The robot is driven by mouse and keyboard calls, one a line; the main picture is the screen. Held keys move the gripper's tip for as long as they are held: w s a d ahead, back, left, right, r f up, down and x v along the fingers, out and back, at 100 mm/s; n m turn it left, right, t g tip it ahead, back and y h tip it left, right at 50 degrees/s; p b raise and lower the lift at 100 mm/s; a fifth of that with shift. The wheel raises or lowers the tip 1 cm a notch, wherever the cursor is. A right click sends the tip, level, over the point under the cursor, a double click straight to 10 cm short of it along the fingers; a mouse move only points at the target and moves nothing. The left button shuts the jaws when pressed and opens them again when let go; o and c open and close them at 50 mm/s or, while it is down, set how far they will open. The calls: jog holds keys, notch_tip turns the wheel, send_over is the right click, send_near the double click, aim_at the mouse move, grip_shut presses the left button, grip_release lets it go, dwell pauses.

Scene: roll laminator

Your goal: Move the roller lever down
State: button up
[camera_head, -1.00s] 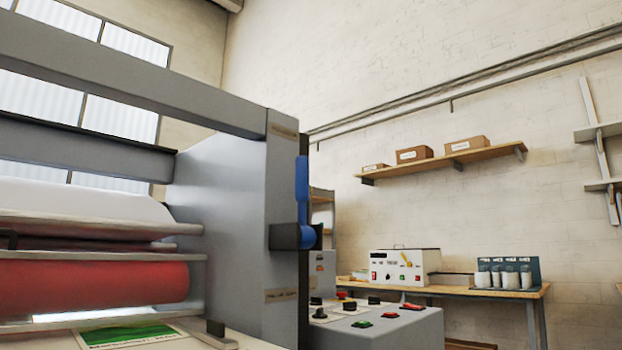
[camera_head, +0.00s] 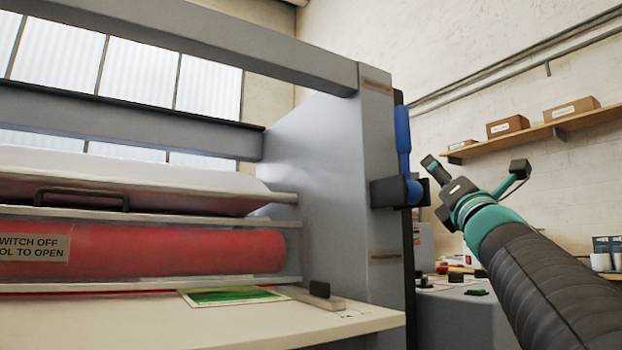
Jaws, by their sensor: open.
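The blue roller lever (camera_head: 403,140) stands upright on the right side of the grey laminator frame (camera_head: 325,160). Its round blue hub (camera_head: 414,192) sits at its lower end, by a dark bracket. My gripper (camera_head: 476,168) is open and empty, just to the right of the lever, with its fingers spread at about the height of the hub. It looks apart from the lever, with one finger near the hub. My teal wrist and black arm reach in from the lower right and hide part of the control panel.
The control panel (camera_head: 455,286) with knobs and buttons lies below the lever. The red roller (camera_head: 170,248) and white feed table (camera_head: 250,325) with a green printed sheet (camera_head: 235,296) are on the left. A wall shelf with boxes (camera_head: 508,127) is in the background.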

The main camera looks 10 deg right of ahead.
aim_at(407, 123)
jog(key=w+a+r+n+y+p, duration=0.1)
jog(key=w+r+n+y+p, duration=0.1)
jog(key=r+n+y, duration=0.1)
jog(key=w+a+r+n+y+p, duration=0.1)
jog(key=w+r+n+y, duration=0.2)
jog(key=r+n, duration=0.2)
jog(key=w+r+n+t+y+p, duration=0.1)
jog(key=w+r+n+y+p, duration=0.1)
jog(key=r, duration=0.4)
jog(key=shift+w+a+n+y+p, duration=0.2)
jog(key=shift+w+n, duration=0.05)
jog(key=shift+n, duration=0.4)
jog(key=shift+w+a+n+y+p, duration=0.15)
jog(key=shift+w+a+n+y, duration=0.05)
jog(key=shift+n, duration=0.45)
grip_shut()
